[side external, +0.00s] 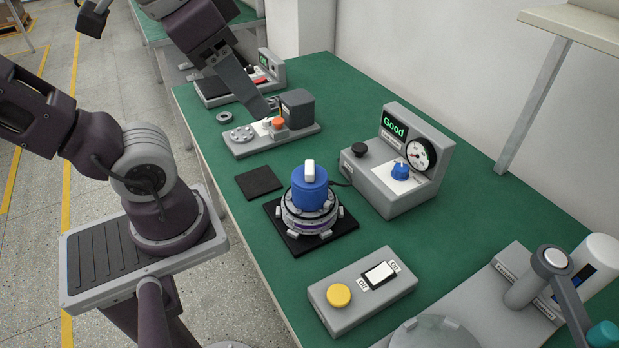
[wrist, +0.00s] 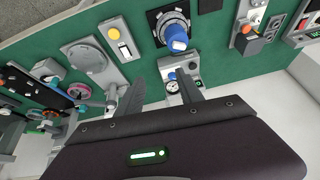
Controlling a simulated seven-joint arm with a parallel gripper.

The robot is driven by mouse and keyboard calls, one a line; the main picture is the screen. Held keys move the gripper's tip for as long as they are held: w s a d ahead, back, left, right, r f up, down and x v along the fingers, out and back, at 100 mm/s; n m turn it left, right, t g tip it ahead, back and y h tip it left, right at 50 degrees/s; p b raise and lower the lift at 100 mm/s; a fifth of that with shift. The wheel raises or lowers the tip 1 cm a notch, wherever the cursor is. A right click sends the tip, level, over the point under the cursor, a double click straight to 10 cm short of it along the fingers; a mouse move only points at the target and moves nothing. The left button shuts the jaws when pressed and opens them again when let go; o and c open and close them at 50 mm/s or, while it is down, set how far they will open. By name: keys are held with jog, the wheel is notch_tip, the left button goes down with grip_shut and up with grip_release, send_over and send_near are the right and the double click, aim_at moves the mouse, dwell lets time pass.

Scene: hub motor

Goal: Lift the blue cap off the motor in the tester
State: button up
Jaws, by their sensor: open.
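The blue cap (side external: 310,192) with a white handle on top sits upright on the round grey motor (side external: 309,218). The motor stands on a black square pad (side external: 345,226) beside the grey tester box (side external: 408,190), whose display reads "Good". In the wrist view the cap (wrist: 177,42) shows above the fingers, with the motor (wrist: 172,22) behind it and the tester (wrist: 190,67) below it. My gripper (side external: 268,112) is apart from the cap, behind and left of it in the side view. In the wrist view its two fingers (wrist: 160,78) are spread and empty.
A switch box (side external: 362,290) with a yellow button stands in front of the motor. A dark flat pad (side external: 258,182) lies left of the motor. A lever press (side external: 555,275) stands front right.

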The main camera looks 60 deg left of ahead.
jog(key=s+a+f+m+g+y, duration=0.1)
jog(key=a+f+m+g+y, duration=0.2)
jog(key=a+f+m+g, duration=0.15)
notch_tip(320, 180, up, 4)
jog(key=m+t+y, duration=0.9)
jog(key=m+y, duration=0.4)
jog(key=m, duration=0.7)
send_over(310, 161)
jog(key=v, duration=0.6)
jog(key=shift+n+g+h, duration=0.3)
jog(key=shift+n+g, duration=0.05)
jog(key=shift+n, duration=0.2)
jog(key=f, duration=2.3)
jog(key=shift+a+f, duration=0.2)
jog(key=shift+f, duration=0.1)
jog(key=shift+a+f, duration=0.25)
jog(key=x, duration=0.6)
jog(key=shift+w+a, duration=0.1)
jog(key=shift+w, duration=0.3)
grip_shut()
